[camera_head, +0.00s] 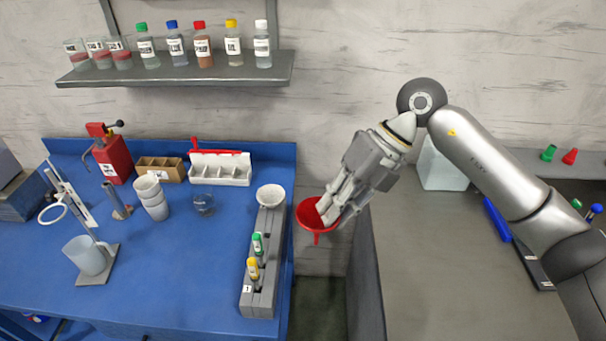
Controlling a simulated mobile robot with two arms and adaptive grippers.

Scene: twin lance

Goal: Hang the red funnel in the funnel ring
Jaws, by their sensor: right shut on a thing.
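The red funnel (307,216) is in my right gripper (330,208), with its wide mouth up and its spout pointing down. The fingers are shut on the funnel's right side. It hangs over the gap between the blue bench and the grey counter. The funnel ring (52,214) is a white ring on a stand at the left end of the blue bench, far left of my right gripper. A translucent beaker (86,256) stands on the stand's grey base below and right of the ring. My left gripper is not in view.
The blue bench (150,290) holds a grey rack (262,290) with capped tubes near its right edge, stacked white cups (152,197), a glass dish (203,204) and a red device (110,158). A shelf (180,76) with bottles is above. The bench's front middle is clear.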

